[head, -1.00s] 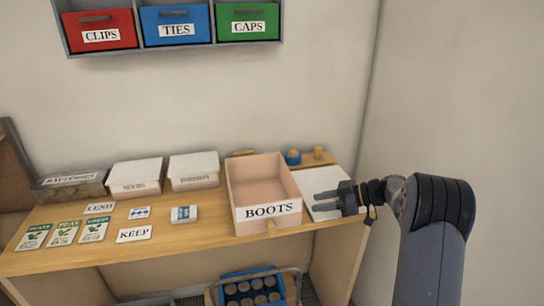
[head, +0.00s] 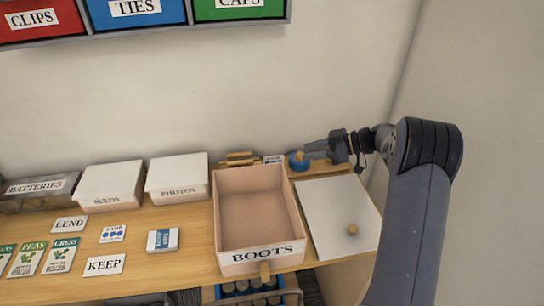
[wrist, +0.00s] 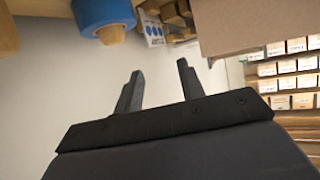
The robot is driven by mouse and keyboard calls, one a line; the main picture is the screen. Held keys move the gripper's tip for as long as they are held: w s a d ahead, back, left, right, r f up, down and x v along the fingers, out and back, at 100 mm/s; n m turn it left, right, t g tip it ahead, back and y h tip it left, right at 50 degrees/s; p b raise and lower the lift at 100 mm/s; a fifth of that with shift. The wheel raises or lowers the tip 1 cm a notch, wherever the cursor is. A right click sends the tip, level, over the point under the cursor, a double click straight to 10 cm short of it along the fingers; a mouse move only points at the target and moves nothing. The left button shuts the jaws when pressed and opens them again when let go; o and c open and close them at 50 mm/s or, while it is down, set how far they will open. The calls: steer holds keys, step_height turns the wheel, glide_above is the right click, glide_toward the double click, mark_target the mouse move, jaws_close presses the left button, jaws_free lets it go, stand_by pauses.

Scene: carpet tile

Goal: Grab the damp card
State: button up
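A small white card (head: 113,233) with blue dots and a short heading, likely the damp card, lies on the wooden bench at left, between the LEND and KEEP cards. A similar blue-dotted card (head: 274,159) sits at the back behind the BOOTS box; it also shows in the wrist view (wrist: 152,28), partly cut off by the frame top. My gripper (head: 309,155) is over the back right, by the blue tape roll (head: 298,161). Its two fingers (wrist: 157,80) are apart with nothing between them.
The open BOOTS box (head: 259,256) stands left of a white panel (head: 335,205) with a wooden knob (head: 352,229). The SEEDS (head: 108,185) and PHOTOS (head: 177,178) boxes and a blue-white packet (head: 163,240) are further left. Labelled bins hang above.

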steer(key=p+x, duration=0.1)
steer(key=x, duration=0.4)
steer(key=shift+r+p, duration=0.15)
steer(key=shift+p, duration=0.15)
steer(key=p+x, duration=0.1)
steer(key=x, duration=0.1)
steer(key=p+x, duration=0.2)
steer(key=x, duration=0.1)
steer(key=shift+w+r, duration=0.15)
steer(key=shift+w, duration=0.25)
steer(key=shift+w+a+f, duration=0.1)
steer(key=shift+a+f, duration=0.2)
steer(key=shift+a, duration=0.1)
steer(key=shift+c, duration=0.5)
jaws_close()
